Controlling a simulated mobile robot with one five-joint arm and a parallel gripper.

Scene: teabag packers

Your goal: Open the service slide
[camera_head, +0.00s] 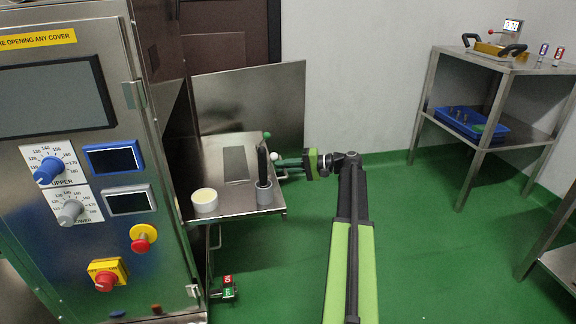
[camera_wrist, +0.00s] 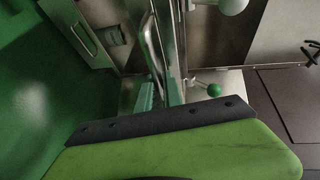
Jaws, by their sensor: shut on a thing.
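My gripper (camera_head: 288,163) reaches the right edge of a steel shelf (camera_head: 225,204) beside the packing machine. In the wrist view its green fingertips (camera_wrist: 156,92) are shut on a bent metal bar handle (camera_wrist: 151,45), which stands against a steel face. I cannot tell for sure which panel is the service slide. A white ball knob (camera_head: 274,156) and a green ball knob (camera_head: 266,135) are close to the fingers. They also show in the wrist view, the white one (camera_wrist: 233,5) at the top and the green one (camera_wrist: 214,90) to the right of the fingers.
A cream-topped round tub (camera_head: 204,200) and a grey cup with a dark rod (camera_head: 264,192) stand on the shelf. The machine cabinet (camera_head: 90,235) is at left, an upright steel panel (camera_head: 280,100) behind. A steel rack (camera_head: 480,135) stands at right.

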